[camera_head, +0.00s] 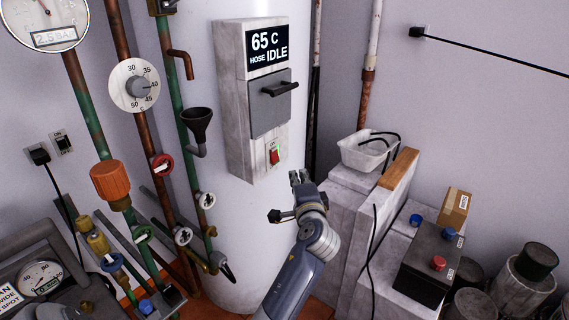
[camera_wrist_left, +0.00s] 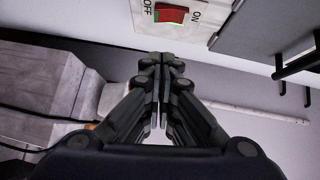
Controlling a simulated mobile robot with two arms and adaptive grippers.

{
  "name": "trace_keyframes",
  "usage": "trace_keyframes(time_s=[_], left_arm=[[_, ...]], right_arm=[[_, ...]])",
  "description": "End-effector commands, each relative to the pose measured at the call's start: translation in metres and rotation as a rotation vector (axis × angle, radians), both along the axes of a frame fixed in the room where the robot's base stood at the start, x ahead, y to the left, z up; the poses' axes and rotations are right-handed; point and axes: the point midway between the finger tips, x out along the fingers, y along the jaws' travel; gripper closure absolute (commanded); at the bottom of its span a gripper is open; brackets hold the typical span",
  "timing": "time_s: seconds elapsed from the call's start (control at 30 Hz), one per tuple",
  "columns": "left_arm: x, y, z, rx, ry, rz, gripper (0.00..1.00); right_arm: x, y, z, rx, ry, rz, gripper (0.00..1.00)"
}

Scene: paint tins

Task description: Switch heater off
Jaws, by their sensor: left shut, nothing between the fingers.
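The heater (camera_head: 240,90) is a tall white cylinder with a grey control box on its front. The box display (camera_head: 267,46) reads "65 C" and "HOSE IDLE". A red rocker switch (camera_head: 274,156) sits low on the box. In the left wrist view the red switch (camera_wrist_left: 172,14) shows at the top, between the labels OFF and ON, with a green glow along its lower edge. My left gripper (camera_head: 297,180) is just below and to the right of the switch, apart from it. Its fingers (camera_wrist_left: 162,58) are shut and empty. My right gripper is in neither view.
A grey door with a black handle (camera_head: 279,88) is on the box above the switch. Pipes with valves and a dial (camera_head: 138,86) stand at left. A white basin (camera_head: 368,150) and a dark battery box (camera_head: 430,262) are at right.

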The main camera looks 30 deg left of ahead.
Motion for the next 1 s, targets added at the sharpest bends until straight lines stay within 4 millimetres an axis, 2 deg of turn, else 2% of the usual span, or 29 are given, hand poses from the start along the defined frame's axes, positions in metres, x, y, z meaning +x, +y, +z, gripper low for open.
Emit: trace_keyframes(time_s=[0.03,0.27,0.4,0.53,1.0], left_arm=[[0.009,0.009,0.002,0.002,0.001,0.004,1.00],[0.043,0.038,-0.004,-0.001,0.001,0.002,1.00],[0.044,0.059,-0.006,0.000,0.002,0.003,1.00],[0.045,0.071,-0.009,-0.001,0.000,0.001,1.00],[0.046,0.076,-0.012,0.000,0.000,0.001,1.00]], right_arm=[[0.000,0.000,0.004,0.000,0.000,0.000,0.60],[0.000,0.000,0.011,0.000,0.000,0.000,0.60],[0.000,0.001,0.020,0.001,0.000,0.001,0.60],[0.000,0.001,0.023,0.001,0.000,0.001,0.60],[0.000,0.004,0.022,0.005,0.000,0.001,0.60]])
